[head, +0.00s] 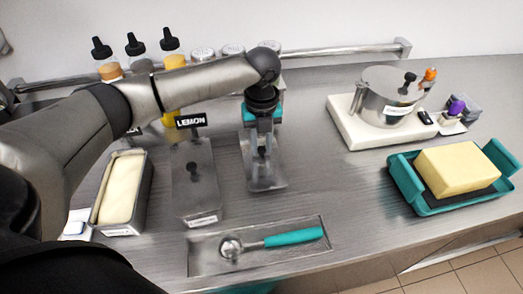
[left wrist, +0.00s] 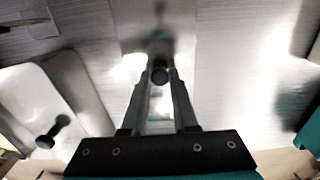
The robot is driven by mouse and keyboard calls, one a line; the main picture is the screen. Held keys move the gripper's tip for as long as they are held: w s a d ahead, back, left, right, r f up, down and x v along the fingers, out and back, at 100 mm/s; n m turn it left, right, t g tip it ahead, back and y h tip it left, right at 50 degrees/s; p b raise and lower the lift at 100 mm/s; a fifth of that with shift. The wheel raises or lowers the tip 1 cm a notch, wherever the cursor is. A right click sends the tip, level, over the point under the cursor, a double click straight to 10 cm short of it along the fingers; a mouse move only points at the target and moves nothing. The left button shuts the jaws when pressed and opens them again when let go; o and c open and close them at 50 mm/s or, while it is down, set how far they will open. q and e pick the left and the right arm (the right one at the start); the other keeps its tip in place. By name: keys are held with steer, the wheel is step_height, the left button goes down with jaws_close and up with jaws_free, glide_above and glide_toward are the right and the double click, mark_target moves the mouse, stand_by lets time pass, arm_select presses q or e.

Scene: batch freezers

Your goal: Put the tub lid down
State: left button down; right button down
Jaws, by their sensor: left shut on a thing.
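My left gripper (head: 262,150) points down over the middle of the counter. It is shut on the dark knob of a clear rectangular tub lid (head: 265,180); the knob (left wrist: 160,74) shows between the fingertips in the left wrist view. The lid's edges are hard to make out, and I cannot tell whether it touches the counter. Left of it, a lidded tub (head: 195,205) has its own dark knob. Further left, an open tub (head: 146,190) holds a pale cream filling. My right gripper is not in view.
A recessed tray (head: 208,265) with a teal-handled scoop (head: 292,237) lies in front. A steel pot (head: 385,97) on a white base and a teal tray (head: 405,188) with a yellow block (head: 458,170) stand at right. Bottles (head: 138,55) line the back. Bare counter (head: 320,180) lies right of the lid.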

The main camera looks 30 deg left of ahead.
mark_target(262, 149)
arm_select(q)
steer(key=shift+f, duration=1)
steer(key=shift+f, duration=0.1)
steer(key=c, duration=0.7)
jaws_free()
step_height(262, 149, up, 12)
steer(key=shift+r+p, duration=0.15)
steer(key=shift+p, duration=0.7)
